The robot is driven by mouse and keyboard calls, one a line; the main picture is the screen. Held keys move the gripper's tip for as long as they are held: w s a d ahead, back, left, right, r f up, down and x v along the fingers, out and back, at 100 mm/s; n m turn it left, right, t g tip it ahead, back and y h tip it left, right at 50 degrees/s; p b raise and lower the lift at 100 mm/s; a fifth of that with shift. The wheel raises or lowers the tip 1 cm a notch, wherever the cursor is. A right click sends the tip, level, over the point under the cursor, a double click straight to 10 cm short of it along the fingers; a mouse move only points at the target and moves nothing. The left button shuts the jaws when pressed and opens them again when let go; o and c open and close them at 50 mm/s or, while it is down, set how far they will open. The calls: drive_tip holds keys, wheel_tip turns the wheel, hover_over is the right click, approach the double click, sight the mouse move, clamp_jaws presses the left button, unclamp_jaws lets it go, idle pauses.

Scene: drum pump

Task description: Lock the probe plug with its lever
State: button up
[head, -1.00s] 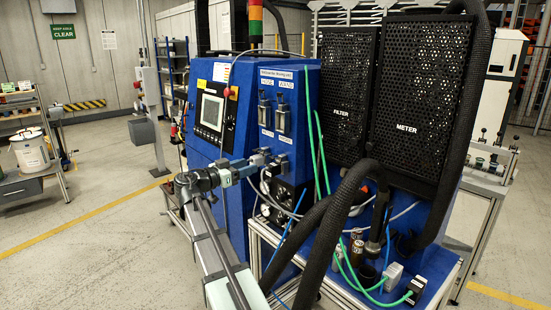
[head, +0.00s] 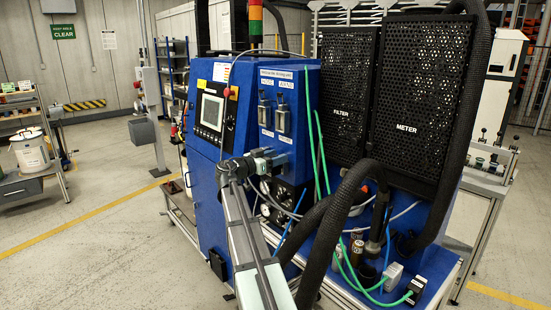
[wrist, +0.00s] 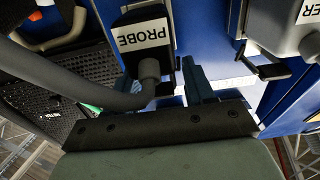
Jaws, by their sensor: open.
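The probe plug (wrist: 146,38), dark with a white label reading PROBE upside down, is at the top centre of the wrist view. Its thick grey cable (wrist: 105,95) bends from its lower end off to the left. My gripper (wrist: 167,82) is open just below the plug, its blue-grey fingers partly behind the cable and plug. I cannot tell whether they touch it. The plug's lever is not clearly visible. In the head view my gripper (head: 278,158) is at the blue machine's front (head: 215,160), small and partly hidden by my wrist.
A black perforated panel (wrist: 50,100) lies to the left. In the head view, thick black hoses (head: 335,215) and thin green cables (head: 320,150) run right of my arm.

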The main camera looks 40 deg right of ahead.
drive_tip(key=shift+d, duration=0.1)
drive_tip(key=c, duration=0.9)
drive_tip(key=shift+c, duration=0.2)
drive_tip(key=shift+f+h, duration=0.1)
drive_tip(key=shift+h, duration=0.5)
drive_tip(key=o, duration=0.9)
drive_tip(key=shift+o, duration=0.2)
drive_tip(key=a+f, duration=0.1)
drive_tip(key=a, duration=1.3)
drive_tip(key=shift+f, duration=0.2)
drive_tip(key=shift+d, duration=0.1)
